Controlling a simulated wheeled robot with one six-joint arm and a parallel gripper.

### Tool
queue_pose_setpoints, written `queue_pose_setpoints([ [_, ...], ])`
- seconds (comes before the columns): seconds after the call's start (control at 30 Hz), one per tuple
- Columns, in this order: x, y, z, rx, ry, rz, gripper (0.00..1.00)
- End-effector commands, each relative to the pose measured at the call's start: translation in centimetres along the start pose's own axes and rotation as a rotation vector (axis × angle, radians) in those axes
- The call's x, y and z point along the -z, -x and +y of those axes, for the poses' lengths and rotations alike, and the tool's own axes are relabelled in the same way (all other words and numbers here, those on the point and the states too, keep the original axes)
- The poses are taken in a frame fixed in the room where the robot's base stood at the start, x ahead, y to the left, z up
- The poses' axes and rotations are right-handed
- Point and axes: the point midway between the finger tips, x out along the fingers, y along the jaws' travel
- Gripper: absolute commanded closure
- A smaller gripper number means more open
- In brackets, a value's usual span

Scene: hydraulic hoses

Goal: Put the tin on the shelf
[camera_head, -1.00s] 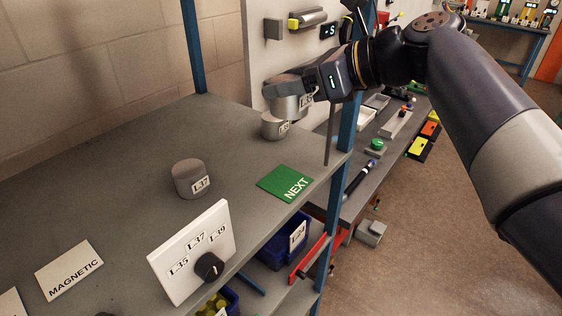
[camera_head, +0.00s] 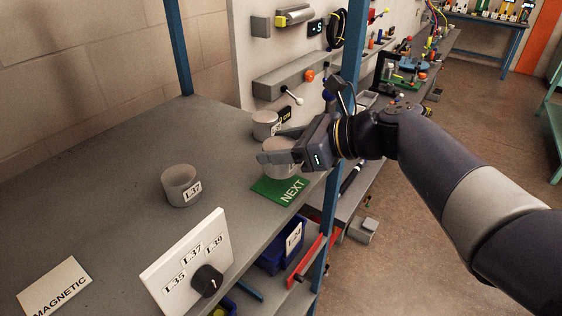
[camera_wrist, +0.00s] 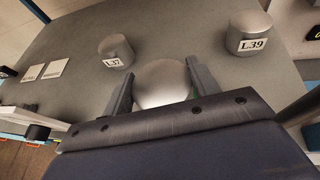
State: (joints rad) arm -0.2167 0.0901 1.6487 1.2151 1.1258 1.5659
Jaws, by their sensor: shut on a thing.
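My gripper (camera_wrist: 162,84) is shut on a grey metal tin (camera_head: 276,157), with one finger on each side of it. In the head view the held tin is at the back edge of the green NEXT mat (camera_head: 277,191); I cannot tell whether it touches down. A tin marked L.37 (camera_head: 180,181) stands to the left, and also shows in the wrist view (camera_wrist: 116,48). The grey shelf top (camera_head: 120,165) bears them.
A white board (camera_head: 185,265) with a black knob (camera_head: 207,281) and labels L.35, L.37, L.39 stands at the front edge. A MAGNETIC plate (camera_head: 55,287) lies at left. A blue post (camera_head: 348,75) rises close by my gripper. The shelf's left middle is clear.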

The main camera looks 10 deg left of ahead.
Motion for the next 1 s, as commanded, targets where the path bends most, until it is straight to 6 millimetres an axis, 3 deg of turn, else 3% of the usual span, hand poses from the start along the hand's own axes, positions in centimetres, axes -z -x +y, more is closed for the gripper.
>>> queue_pose_setpoints([
  [0.23,3.3,-1.4,0.0,-0.001,-0.003,0.002,0.68],
  [0.67,3.9,-1.6,0.0,-0.001,-0.001,0.001,0.68],
  [0.7,3.8,-1.6,0.0,-0.001,-0.001,0.001,0.4],
  [0.93,3.8,-1.6,0.0,-0.001,-0.001,0.001,0.21],
  [1.0,3.8,-1.6,0.0,-0.001,-0.001,0.001,0.21],
])
